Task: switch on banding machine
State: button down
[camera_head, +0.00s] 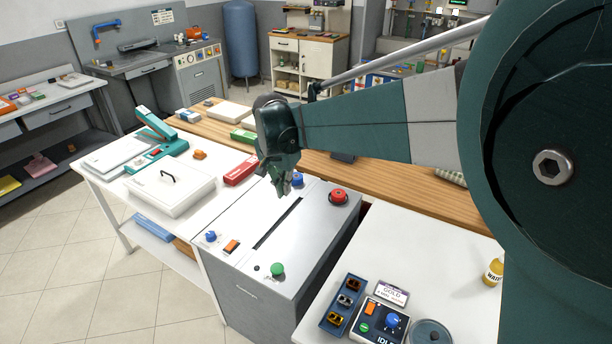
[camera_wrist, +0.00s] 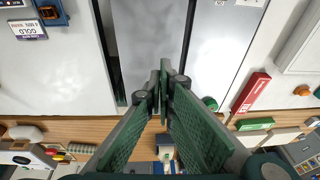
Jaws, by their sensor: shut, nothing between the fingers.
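A machine with a pale top (camera_head: 262,262) and a long dark slot stands in the middle of the head view; it seems to be the banding machine, though no label is readable. On its top are an orange rocker switch (camera_head: 231,246), a blue knob (camera_head: 211,237), a green button (camera_head: 278,269) and a red button (camera_head: 338,196). My gripper (camera_head: 284,192) is shut and empty, pointing down above the far end of the slot, apart from the switch. In the wrist view its closed fingers (camera_wrist: 166,78) hide part of the scene. The switch's position cannot be told.
A control box (camera_head: 378,318) reading IDLE and a blue tray (camera_head: 332,322) stand on the right table. A white lidded box (camera_head: 169,190), a red box (camera_head: 241,169) and a teal device (camera_head: 158,146) lie to the left. A wooden counter (camera_head: 393,184) runs behind.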

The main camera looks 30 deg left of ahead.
jog(key=s+a+f, duration=0.3)
jog(key=a, duration=0.3)
jog(key=s+a+f, duration=0.3)
jog(key=a, duration=0.3)
jog(key=p, duration=0.1)
send_over(233, 240)
jog(key=s, duration=0.3)
jog(key=s+x, duration=0.1)
jog(key=x, duration=0.4)
jog(key=shift+s+a+h, duration=0.15)
jog(key=shift+a+h, duration=0.05)
jog(key=shift+h, duration=0.2)
jog(key=shift+f, duration=0.15)
jog(key=x, duration=0.6)
jog(key=b+x, duration=0.1)
jog(key=x, duration=0.6)
jog(key=shift+s+f+b, duration=0.1)
jog(key=shift+f+b, duration=0.2)
jog(key=shift+f, duration=0.1)
jog(key=shift+w+d+f+g+b, duration=0.1)
jog(key=shift+w+f+g+b, duration=0.4)
jog(key=shift+g, duration=0.3)
jog(key=shift+s, duration=0.35)
